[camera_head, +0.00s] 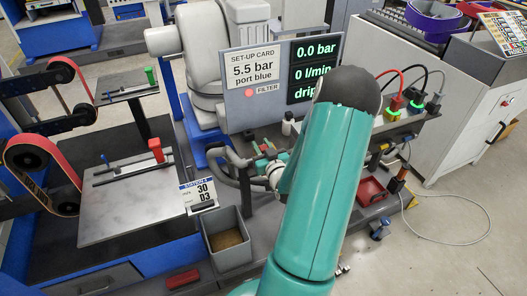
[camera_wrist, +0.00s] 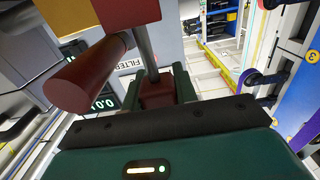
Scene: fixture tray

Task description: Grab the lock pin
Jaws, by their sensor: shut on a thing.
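In the wrist view, my gripper (camera_wrist: 157,86) has its green fingers closed on both sides of a small dark red block. A grey metal rod runs from this block to a larger dark red and brown body with a thick red handle (camera_wrist: 90,75) sticking out to the left. I take the held red piece to be the lock pin (camera_wrist: 157,94); its lower end is hidden behind my gripper's black edge. In the head view, my gripper (camera_head: 265,160) is small and partly hidden by my arm, below the grey display panel (camera_head: 240,90).
A plate (camera_head: 135,205) with a red-handled clamp (camera_head: 155,150) lies at left. A smaller plate with a green-handled clamp (camera_head: 150,77) stands behind it. A grey bin (camera_head: 232,262) stands in front. A red tray (camera_head: 372,190) and cabled connectors (camera_head: 392,112) are at right.

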